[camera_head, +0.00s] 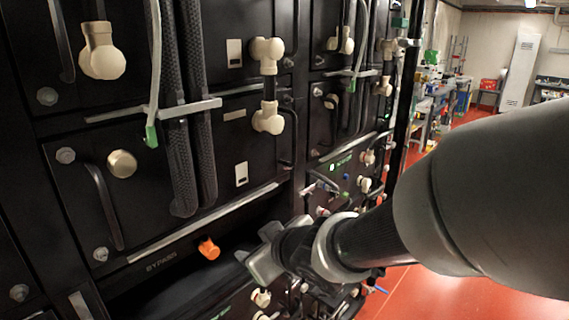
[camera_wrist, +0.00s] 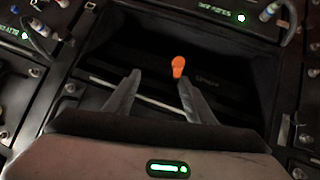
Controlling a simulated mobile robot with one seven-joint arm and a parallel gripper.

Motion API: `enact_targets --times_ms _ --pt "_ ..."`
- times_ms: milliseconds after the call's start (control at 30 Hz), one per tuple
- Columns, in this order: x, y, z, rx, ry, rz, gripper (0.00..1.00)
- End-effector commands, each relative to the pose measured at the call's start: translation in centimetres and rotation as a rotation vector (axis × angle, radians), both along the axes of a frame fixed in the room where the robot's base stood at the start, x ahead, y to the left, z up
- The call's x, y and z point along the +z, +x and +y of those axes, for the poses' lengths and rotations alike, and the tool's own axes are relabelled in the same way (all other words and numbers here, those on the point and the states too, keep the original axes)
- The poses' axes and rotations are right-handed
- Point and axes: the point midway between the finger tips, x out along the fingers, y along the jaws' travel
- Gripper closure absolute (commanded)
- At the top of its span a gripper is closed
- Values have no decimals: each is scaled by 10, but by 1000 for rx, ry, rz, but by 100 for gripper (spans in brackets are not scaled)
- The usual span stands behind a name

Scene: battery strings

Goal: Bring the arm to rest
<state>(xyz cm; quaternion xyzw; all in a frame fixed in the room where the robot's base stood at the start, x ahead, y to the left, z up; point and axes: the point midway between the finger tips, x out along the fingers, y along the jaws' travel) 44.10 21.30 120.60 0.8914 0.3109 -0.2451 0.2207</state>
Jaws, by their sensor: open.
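My gripper (camera_head: 262,252) is in front of the black battery rack, near its lower open bay. In the wrist view my gripper (camera_wrist: 157,82) has its two fingers spread apart with nothing between them. An orange knob (camera_head: 209,249) sits at the bay marked BYPASS, left of my gripper in the head view. The orange knob (camera_wrist: 178,66) also shows in the wrist view, just beyond the tip of the right finger. I cannot tell the exact gap between them. My arm comes in from the right of the head view.
The rack carries cream connectors (camera_head: 268,55), black handles (camera_head: 103,206) and hanging ribbed cables (camera_head: 190,100) that stick out. A green-tipped cable (camera_head: 152,134) hangs at the left. Red floor (camera_head: 460,290) is open at the right, with a cluttered bench (camera_head: 435,95) farther back.

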Motion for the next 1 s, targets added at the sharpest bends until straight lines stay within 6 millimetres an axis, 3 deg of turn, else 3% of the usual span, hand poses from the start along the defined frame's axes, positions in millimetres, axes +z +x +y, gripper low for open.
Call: enact_targets --times_ms 67,167,233,333,400,500,600,1000 --pt "18 6 -45 -142 -38 -1 50" --pt "38 -5 -115 -363 -79 49 50" --pt "48 -28 -159 -513 -82 117 50" --pt "55 -77 -201 -676 -52 249 50" --pt "56 -110 -213 -740 -17 340 50" --pt "56 -145 -215 -780 29 439 50" --pt "56 -165 -213 -789 56 496 50" --pt "55 -171 -212 -790 61 516 50"
